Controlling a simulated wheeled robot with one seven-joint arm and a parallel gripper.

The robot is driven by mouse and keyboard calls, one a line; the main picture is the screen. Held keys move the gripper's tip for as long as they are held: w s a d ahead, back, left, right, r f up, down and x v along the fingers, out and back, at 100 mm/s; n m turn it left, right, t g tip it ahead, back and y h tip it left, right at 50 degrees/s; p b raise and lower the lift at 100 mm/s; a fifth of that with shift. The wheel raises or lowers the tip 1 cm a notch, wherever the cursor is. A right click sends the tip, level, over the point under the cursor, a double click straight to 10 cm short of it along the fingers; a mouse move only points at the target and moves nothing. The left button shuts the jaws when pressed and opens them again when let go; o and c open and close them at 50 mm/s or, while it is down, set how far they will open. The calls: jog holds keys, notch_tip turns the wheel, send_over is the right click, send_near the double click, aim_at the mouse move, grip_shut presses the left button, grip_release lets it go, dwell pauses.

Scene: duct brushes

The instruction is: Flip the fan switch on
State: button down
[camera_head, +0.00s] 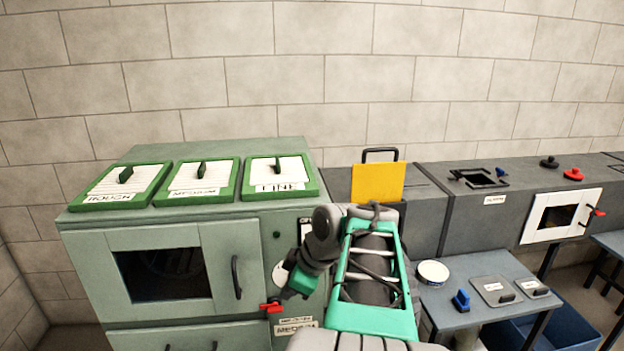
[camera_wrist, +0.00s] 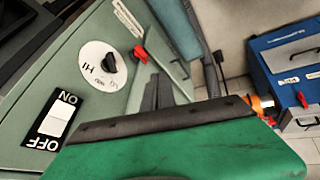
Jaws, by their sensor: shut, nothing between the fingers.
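The fan switch (camera_wrist: 56,121) is a black plate with a white rocker, marked ON at one end and OFF at the other. It sits on the green cabinet's front, at the left of the wrist view. I cannot tell which way the rocker is tilted. In the head view, my arm covers most of the switch area. My gripper (camera_wrist: 158,84) is shut and empty, its dark fingers to the right of the switch and apart from it in the wrist view. In the head view my gripper is in front of the cabinet's right side.
A white dial with a black knob (camera_wrist: 107,64) and a red lever (camera_wrist: 140,53) sit close to the switch. The green cabinet (camera_head: 200,230) carries three framed filters on top. A yellow panel (camera_head: 377,183) stands right of it. A small table (camera_head: 470,275) is farther right.

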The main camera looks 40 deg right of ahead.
jog(key=s+d+r+n+t+p, duration=0.1)
jog(key=s+d+r+p, duration=0.1)
jog(key=d+r+p, duration=0.4)
jog(key=s+d+r+n+t+p, duration=0.15)
jog(key=d+r, duration=0.25)
jog(key=r, duration=0.5)
jog(key=d+p+x, duration=0.2)
jog(key=x, duration=1)
jog(key=shift+w+d+g+h+p, duration=0.3)
jog(key=shift+g+h+p, duration=0.1)
jog(key=shift+g, duration=0.05)
